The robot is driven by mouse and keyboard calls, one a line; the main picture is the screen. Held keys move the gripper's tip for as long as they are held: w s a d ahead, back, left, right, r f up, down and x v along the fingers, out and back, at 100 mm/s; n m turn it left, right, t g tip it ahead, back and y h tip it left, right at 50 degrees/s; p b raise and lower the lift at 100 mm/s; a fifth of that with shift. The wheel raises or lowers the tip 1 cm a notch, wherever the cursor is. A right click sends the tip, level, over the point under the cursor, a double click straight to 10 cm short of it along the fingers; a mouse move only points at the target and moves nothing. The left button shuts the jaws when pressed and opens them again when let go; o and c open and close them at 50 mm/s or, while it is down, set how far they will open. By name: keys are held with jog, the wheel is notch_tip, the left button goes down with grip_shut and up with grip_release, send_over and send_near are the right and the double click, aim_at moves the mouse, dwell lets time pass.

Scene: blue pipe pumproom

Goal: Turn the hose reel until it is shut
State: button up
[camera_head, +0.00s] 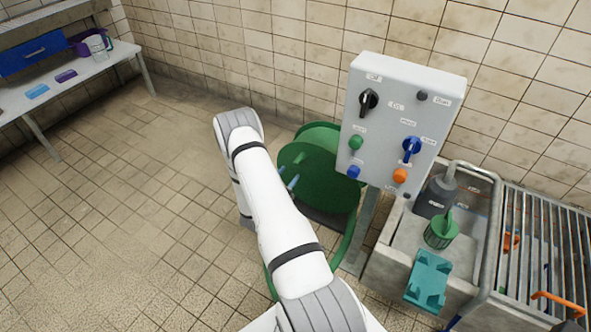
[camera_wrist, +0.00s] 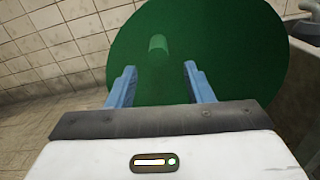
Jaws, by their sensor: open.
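The green hose reel (camera_head: 330,182) stands on the floor against the tiled wall, left of the control panel's post. My arm hides part of it in the head view. In the wrist view its round green disc (camera_wrist: 235,55) fills the upper middle, with a short green knob (camera_wrist: 158,44) standing out of it. My gripper (camera_wrist: 158,80) is open, its two blue fingers pointing at the disc. The knob lies ahead, between the finger lines and beyond the tips. Nothing is between the fingers. The fingertips also show at the reel's left side in the head view (camera_head: 287,178).
A grey control panel (camera_head: 402,120) with several knobs stands right of the reel on a post (camera_head: 362,235). A sink (camera_head: 405,245) with a teal item (camera_head: 428,280) and a slatted rack (camera_head: 550,240) are farther right. A bench (camera_head: 90,68) is at far left. The floor at left is clear.

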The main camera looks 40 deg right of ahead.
aim_at(296, 166)
jog(key=b+x, duration=0.1)
jog(key=x, duration=0.6)
jog(key=shift+w+d, duration=0.1)
jog(key=shift+d, duration=0.15)
jog(key=shift+c, duration=0.4)
